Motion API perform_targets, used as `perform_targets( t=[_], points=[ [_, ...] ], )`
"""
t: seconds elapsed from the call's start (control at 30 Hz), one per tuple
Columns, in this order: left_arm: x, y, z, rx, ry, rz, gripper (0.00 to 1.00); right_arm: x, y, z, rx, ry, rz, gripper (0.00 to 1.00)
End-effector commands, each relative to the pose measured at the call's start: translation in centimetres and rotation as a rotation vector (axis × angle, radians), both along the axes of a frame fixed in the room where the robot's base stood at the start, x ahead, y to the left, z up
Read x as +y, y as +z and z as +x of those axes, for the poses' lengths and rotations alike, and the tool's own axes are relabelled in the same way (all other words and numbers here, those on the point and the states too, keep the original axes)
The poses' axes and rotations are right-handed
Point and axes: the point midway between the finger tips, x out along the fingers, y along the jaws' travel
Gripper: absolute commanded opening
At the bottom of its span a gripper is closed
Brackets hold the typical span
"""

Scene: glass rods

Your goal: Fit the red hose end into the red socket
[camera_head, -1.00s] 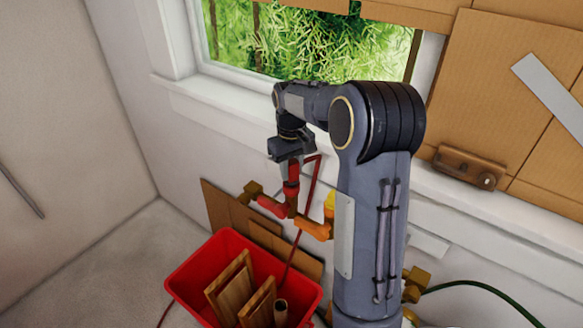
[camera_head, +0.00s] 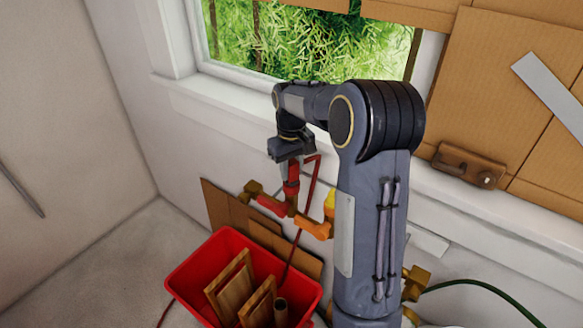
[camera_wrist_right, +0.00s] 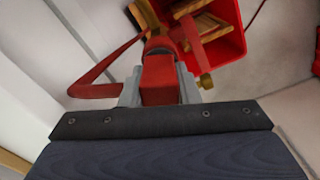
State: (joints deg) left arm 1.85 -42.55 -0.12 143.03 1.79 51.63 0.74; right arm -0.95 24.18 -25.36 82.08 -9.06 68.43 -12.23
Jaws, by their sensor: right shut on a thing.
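My right gripper (camera_head: 291,161) is above the pipework by the wall under the window, pointing down. It is shut on the red hose end (camera_head: 292,176), which hangs upright below it. In the right wrist view the red hose end (camera_wrist_right: 158,82) sits between the two grey fingers (camera_wrist_right: 158,92). The red hose (camera_head: 313,181) loops off to the side. The red socket (camera_head: 270,205) is on the red pipe fitting below. The hose end's lower tip meets or overlaps this fitting; I cannot tell whether it is inside. My left gripper is not in view.
A brass valve (camera_head: 250,190) and an orange fitting (camera_head: 314,229) flank the red fitting. A red crate (camera_head: 190,265) with wooden pieces stands below. Cardboard (camera_head: 220,212) leans on the wall. A green hose (camera_head: 480,285) runs at the lower right. The floor at left is clear.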

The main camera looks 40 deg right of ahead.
Motion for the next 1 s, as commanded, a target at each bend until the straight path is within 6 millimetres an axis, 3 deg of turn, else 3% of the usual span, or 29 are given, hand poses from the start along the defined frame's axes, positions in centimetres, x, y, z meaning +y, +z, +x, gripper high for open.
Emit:
perform_targets(
  t=[0.37, 0.4, 0.47, 0.73, 1.0],
  points=[
    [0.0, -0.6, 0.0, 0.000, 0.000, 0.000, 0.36, 0.0, -0.8, 0.0, 0.000, 0.000, 0.000, 0.01],
    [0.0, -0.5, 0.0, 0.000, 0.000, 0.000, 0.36, 0.0, -0.8, 0.0, -0.001, 0.000, 0.000, 0.32],
    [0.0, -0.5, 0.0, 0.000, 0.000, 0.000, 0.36, 0.0, -0.7, 0.0, 0.000, 0.000, 0.000, 0.38],
    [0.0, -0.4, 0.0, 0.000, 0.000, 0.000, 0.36, 0.0, -0.7, 0.0, 0.001, 0.000, 0.000, 0.38],
    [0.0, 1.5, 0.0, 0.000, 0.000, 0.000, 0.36, 0.0, 1.5, 0.0, 0.000, 0.000, 0.000, 0.38]
  ],
)
